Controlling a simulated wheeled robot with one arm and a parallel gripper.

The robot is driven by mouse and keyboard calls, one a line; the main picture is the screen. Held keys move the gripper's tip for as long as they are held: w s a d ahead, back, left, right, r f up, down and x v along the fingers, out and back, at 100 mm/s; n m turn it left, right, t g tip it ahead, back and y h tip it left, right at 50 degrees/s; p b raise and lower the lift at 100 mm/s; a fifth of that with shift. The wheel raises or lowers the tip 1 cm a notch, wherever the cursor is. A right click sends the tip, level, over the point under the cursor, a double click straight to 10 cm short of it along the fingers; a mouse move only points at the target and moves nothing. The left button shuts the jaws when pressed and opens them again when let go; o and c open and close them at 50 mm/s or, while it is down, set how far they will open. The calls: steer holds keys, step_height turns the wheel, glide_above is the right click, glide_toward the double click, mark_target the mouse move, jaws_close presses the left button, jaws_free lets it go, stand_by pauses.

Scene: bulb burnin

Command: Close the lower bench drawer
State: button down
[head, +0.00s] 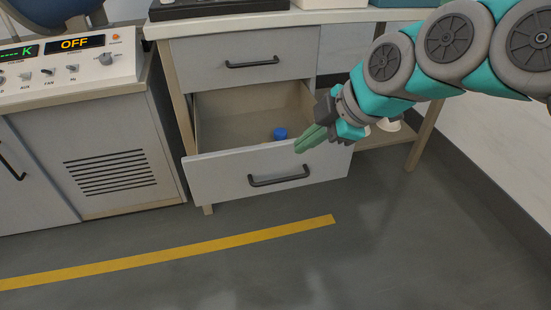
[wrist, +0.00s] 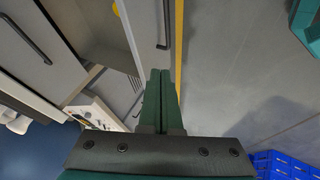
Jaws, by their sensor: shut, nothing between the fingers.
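The lower bench drawer (head: 215,178) is pulled out, with its grey front standing well clear of the bench and its inside showing. Its black bar handle (head: 279,176) also shows in the wrist view (wrist: 166,25). My gripper (head: 300,146) is shut and empty, its green fingers pointing left over the right part of the drawer front's top edge. In the wrist view the closed fingers (wrist: 160,75) point toward the drawer front near the handle. I cannot tell whether they touch the drawer.
A blue-capped item (head: 280,133) lies inside the drawer. The upper drawer (head: 215,52) above it is shut. A control console (head: 65,70) on a cabinet stands at left. The floor before the drawer is clear, with a yellow line (head: 170,255). Blue crates (wrist: 285,165) show in the wrist view.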

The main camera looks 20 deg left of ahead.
glide_toward(262, 157)
steer(key=f, duration=0.1)
steer(key=a+f, duration=0.2)
steer(key=f, duration=0.1)
steer(key=shift+f, duration=0.1)
steer(key=shift+w+a, duration=0.3)
steer(key=shift+w, duration=0.1)
steer(key=shift+w, duration=0.1)
stand_by(0.3)
steer(key=w+a+p, duration=0.1)
steer(key=w+a, duration=0.5)
steer(key=w, duration=0.4)
steer(key=w+a+p, duration=0.1)
steer(key=w+a, duration=0.6)
steer(key=w, duration=0.3)
steer(key=shift+w+p, duration=0.4)
steer(key=shift+d, duration=0.1)
